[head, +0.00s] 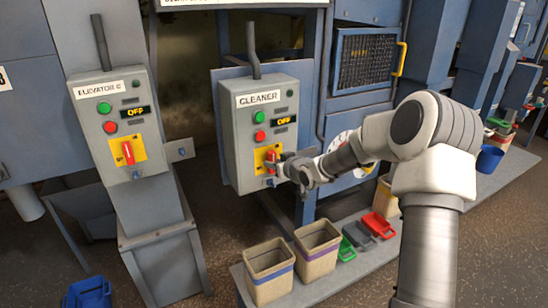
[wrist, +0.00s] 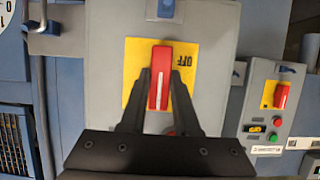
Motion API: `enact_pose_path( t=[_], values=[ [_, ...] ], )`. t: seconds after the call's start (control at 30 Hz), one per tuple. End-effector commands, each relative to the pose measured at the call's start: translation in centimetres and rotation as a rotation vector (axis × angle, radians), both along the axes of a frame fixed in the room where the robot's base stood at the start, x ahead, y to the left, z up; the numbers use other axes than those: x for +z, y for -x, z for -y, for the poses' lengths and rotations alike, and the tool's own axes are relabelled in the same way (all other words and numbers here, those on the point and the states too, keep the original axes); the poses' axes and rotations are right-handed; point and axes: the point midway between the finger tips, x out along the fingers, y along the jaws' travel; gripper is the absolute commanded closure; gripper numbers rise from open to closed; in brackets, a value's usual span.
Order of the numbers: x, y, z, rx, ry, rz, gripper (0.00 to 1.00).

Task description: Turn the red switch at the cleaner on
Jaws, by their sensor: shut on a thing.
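The grey cleaner box (head: 240,128) is at the middle of the head view, with a "CLEANER" label, a green button, a red button and a display reading "OFF". Its red switch (head: 271,158) sits on a yellow plate low on the box. In the wrist view the red switch (wrist: 160,72) stands in line with the fingers on the yellow plate (wrist: 134,60), beside the word "OFF". My gripper (head: 279,172) is at the switch, and in the wrist view its dark fingers (wrist: 160,92) are shut on the switch's two sides. The fingers cover part of the plate.
A similar box labelled "ELEVATOR" (head: 108,92) with its own red switch (head: 128,153) stands to the left, also reading "OFF". Below are two beige bins (head: 270,283), small coloured scoops (head: 378,226) and a blue bin (head: 88,293). Blue machinery stands behind.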

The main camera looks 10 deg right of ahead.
Motion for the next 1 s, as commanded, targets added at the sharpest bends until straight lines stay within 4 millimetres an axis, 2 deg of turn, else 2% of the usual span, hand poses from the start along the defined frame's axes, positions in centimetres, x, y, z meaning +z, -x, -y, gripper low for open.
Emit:
enact_pose_path(
  t=[0.5,0.53,0.7,1.0],
  values=[
    [0.20,-0.13,0.00,-0.001,-0.021,-0.001,1.00],
    [0.20,-0.13,0.00,-0.001,-0.021,-0.001,0.68],
    [0.13,-0.09,0.00,-0.001,-0.020,-0.002,0.40],
    [0.09,0.04,0.06,0.000,-0.019,-0.004,0.40]
  ],
)
